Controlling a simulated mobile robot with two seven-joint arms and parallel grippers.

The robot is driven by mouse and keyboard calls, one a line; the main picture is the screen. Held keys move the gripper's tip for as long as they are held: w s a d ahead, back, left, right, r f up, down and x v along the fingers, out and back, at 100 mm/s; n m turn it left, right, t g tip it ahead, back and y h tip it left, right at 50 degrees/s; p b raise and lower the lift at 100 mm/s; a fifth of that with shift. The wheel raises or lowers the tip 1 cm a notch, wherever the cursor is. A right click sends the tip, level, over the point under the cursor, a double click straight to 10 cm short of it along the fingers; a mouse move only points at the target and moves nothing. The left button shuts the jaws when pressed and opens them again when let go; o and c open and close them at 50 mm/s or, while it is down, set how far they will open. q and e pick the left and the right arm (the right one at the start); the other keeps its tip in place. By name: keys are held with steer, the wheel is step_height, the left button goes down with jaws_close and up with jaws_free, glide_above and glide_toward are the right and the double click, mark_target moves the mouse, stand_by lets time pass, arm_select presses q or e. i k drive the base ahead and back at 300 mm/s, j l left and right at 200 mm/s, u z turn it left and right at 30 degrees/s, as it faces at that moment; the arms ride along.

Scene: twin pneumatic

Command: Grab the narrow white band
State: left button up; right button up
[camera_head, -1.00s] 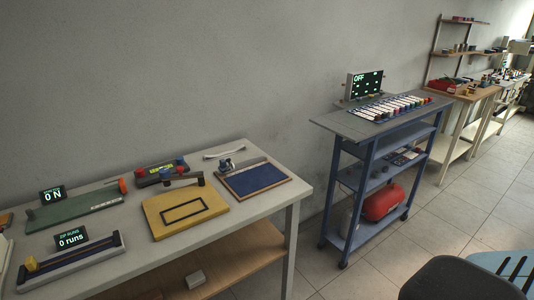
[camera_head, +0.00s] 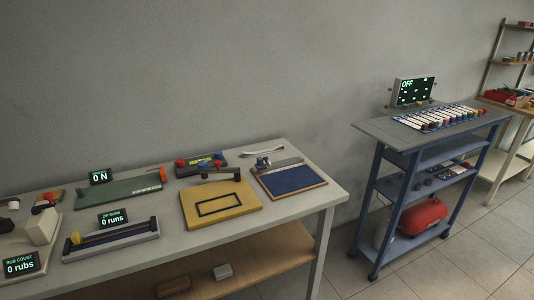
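A narrow white strip (camera_head: 263,152), slightly bent, lies near the back edge of the white table (camera_head: 301,211), behind the blue board. It looks like a thin band, but it is too small to tell for certain. Nothing touches it that I can see. Neither of my grippers is in view.
A wood-framed blue board (camera_head: 291,181) and a yellow board (camera_head: 213,211) lie in front of the strip. A button box (camera_head: 202,168) stands to its left. A blue cart (camera_head: 381,201) carries a panel with white strips (camera_head: 437,118) and an OFF display (camera_head: 412,91).

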mark_target(276, 149)
steer(key=i+l, duration=0.2)
steer(key=l, duration=0.2)
steer(key=i+l+z, duration=0.1)
steer(key=l, duration=0.35)
steer(key=i+l, duration=0.25)
steer(key=l, duration=0.15)
steer(key=i+l+z, duration=0.1)
steer(key=l, duration=0.3)
steer(key=i+l, duration=0.3)
steer(key=l+z, duration=0.05)
steer(key=l, duration=0.05)
